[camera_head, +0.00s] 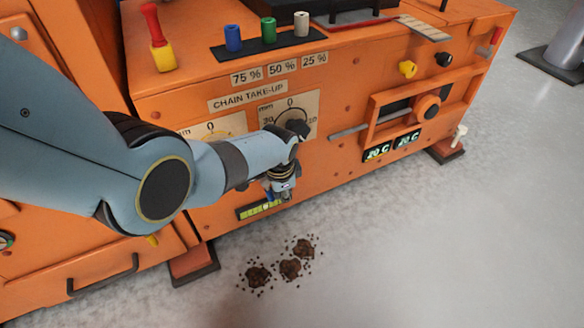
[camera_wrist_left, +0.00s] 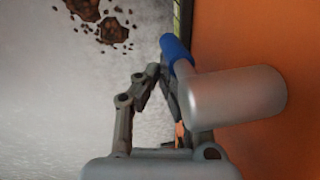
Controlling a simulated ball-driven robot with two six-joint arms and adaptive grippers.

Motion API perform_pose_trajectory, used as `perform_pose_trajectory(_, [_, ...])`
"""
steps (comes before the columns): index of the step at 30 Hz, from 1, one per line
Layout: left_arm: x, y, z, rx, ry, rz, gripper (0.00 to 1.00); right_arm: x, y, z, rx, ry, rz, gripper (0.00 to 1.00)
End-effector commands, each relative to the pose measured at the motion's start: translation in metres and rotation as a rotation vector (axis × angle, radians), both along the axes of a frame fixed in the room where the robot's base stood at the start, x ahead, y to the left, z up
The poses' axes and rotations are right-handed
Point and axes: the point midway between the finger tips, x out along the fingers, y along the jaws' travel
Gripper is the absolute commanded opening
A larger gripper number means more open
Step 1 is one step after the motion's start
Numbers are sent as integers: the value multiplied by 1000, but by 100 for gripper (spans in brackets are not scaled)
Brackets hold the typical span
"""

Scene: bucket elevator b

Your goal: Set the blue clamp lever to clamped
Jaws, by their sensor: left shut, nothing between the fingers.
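In the left wrist view the blue clamp lever (camera_wrist_left: 175,50) has a short blue grip on a thick grey metal hub (camera_wrist_left: 238,96), which stands out from the orange machine wall. My left gripper (camera_wrist_left: 158,74) is shut and empty, its fingertips close beside the blue grip. One finger is partly hidden behind the lever and hub, and I cannot tell whether they touch. In the head view my left gripper (camera_head: 284,190) is low at the machine's front, below the chain take-up dial. My right gripper is not in view.
A yellow-green level gauge (camera_head: 258,210) sits just below my left gripper. The chain take-up dial (camera_head: 290,115) is above it, close to my wrist. Brown crumbs (camera_head: 288,268) lie on the grey floor in front. Free floor (camera_head: 430,240) extends to the right.

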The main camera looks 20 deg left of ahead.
Motion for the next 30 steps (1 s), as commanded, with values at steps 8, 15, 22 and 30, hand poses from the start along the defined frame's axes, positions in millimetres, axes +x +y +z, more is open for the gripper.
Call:
perform_pose_trajectory(8, [0, 0, 0, 0, 0, 0, 0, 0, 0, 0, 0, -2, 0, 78])
perform_pose_trajectory(15, [0, 0, 0, 0, 0, 0, 0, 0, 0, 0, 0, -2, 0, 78])
perform_pose_trajectory(22, [0, 0, 4, 0, -1, 0, 0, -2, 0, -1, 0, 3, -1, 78])
perform_pose_trajectory(30, [-6, -2, 32, -1, -4, 1, 0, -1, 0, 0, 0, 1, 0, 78])
